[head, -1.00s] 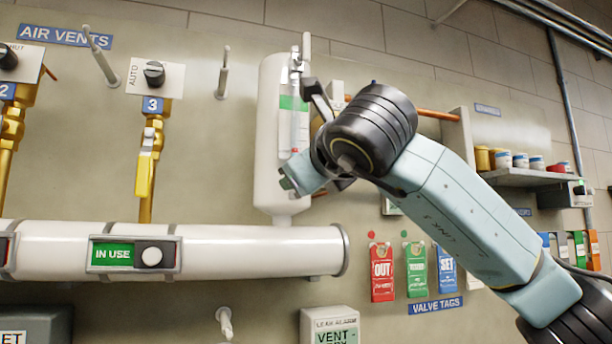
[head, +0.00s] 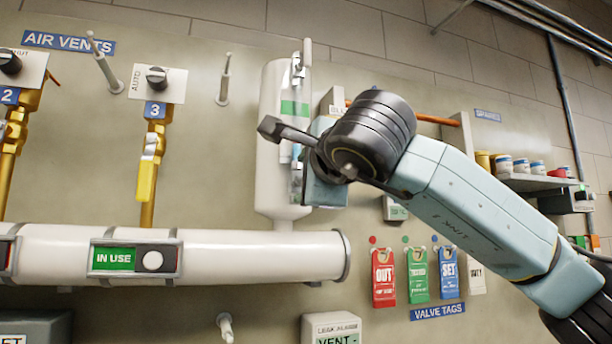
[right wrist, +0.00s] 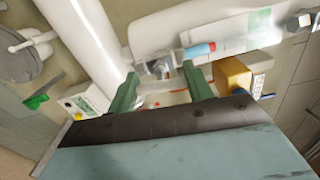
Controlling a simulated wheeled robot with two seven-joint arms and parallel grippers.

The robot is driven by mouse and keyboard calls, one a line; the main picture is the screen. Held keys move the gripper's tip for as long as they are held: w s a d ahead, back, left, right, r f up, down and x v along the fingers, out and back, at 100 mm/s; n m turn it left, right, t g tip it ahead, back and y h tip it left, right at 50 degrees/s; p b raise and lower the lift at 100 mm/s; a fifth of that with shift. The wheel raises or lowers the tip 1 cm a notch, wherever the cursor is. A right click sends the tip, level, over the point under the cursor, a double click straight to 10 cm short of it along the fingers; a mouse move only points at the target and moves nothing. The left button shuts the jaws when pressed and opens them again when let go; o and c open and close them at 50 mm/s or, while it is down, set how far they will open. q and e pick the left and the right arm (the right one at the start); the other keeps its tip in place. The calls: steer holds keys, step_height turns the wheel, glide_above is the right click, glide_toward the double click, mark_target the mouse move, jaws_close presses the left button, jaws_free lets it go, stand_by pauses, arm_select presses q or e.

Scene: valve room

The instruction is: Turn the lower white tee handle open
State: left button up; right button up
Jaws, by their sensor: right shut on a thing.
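My right gripper (right wrist: 161,88) is at the lower end of the sight glass (right wrist: 200,48) on the white vessel (head: 277,195). In the right wrist view its two green fingers stand either side of a small pale piece (right wrist: 163,86), which looks like the lower white tee handle; the gripper is shut on it. In the head view my wrist hides the fingertips and most of this lower fitting, so the handle's angle is unclear. The upper fitting (head: 298,66) of the sight glass shows clear above. My left gripper is not in view.
A thick white pipe (head: 225,255) with an IN USE slider (head: 133,258) runs below the vessel. Red, green and blue valve tags (head: 417,275) hang at lower right. A paint shelf (head: 525,180) is at right.

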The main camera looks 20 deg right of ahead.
steer(key=shift+n, duration=0.6)
steer(key=o, duration=1)
steer(key=shift+s, duration=0.1)
